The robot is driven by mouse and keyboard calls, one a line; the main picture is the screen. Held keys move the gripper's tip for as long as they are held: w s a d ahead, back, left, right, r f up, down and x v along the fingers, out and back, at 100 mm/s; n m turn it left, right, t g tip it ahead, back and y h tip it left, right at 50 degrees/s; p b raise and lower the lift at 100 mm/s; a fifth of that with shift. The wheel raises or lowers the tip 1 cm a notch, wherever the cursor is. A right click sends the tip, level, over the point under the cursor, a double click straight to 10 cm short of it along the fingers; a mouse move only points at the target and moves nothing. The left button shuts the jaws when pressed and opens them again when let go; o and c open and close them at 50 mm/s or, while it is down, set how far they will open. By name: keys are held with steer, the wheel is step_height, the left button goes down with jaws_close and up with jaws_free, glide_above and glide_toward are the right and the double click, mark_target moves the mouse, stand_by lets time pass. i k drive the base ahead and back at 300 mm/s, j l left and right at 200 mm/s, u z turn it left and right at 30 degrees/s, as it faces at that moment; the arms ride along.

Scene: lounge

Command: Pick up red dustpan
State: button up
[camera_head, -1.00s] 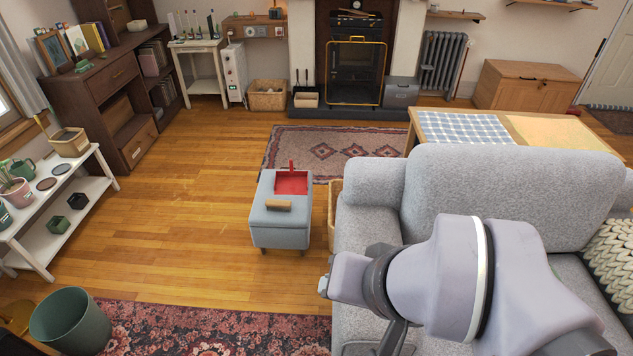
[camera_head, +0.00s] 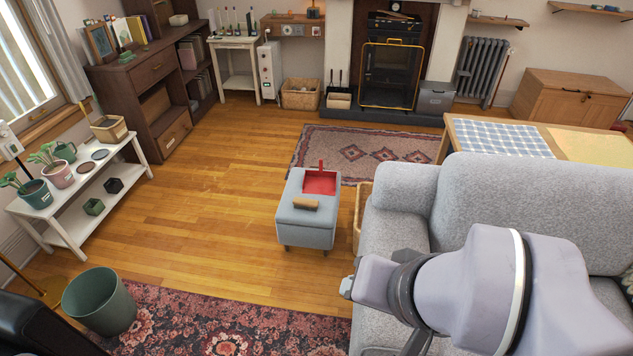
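The red dustpan (camera_head: 320,183) lies on top of a grey-blue footstool (camera_head: 306,224) in the middle of the room. Its short red handle sticks up at the far side. A tan wooden roll-shaped item (camera_head: 305,204) lies on the stool just in front of the dustpan. My arm reaches in from the lower right, over the grey sofa, well to the right of and nearer than the stool. The end of my arm is largely hidden behind its own links, and I cannot make out the gripper fingers.
The grey sofa (camera_head: 543,190) stands right of the stool, with a wicker basket (camera_head: 362,207) between them. A green bin (camera_head: 99,301) and white plant shelf (camera_head: 72,215) stand at left. The wood floor (camera_head: 215,190) left of the stool is clear. A patterned rug (camera_head: 240,325) lies in front.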

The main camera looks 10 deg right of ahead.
mark_target(315, 182)
steer(key=i+j+u, duration=0.1)
steer(key=i+j, duration=0.4)
steer(key=i+j+u, duration=0.15)
steer(key=i+j, duration=0.35)
steer(key=i+j+u, duration=0.1)
steer(key=i+j, duration=0.3)
steer(key=i, duration=0.15)
steer(key=i+j+u, duration=0.15)
steer(key=i+j, duration=0.2)
steer(key=i, duration=0.2)
steer(key=i+z, duration=0.5)
steer(key=i+j+z, duration=0.15)
steer(key=i+z, duration=0.3)
steer(key=i+j+z, duration=0.25)
steer(key=z, duration=0.25)
steer(key=i+j+z, duration=0.3)
steer(key=j+z, duration=0.2)
steer(key=i+j+z, duration=0.15)
steer(key=i+z, duration=0.15)
steer(key=z, duration=0.2)
steer(key=i+j+z, duration=0.2)
steer(key=z, duration=0.25)
steer(key=i+j+z, duration=0.2)
steer(key=j+z, duration=0.3)
steer(key=l, duration=0.1)
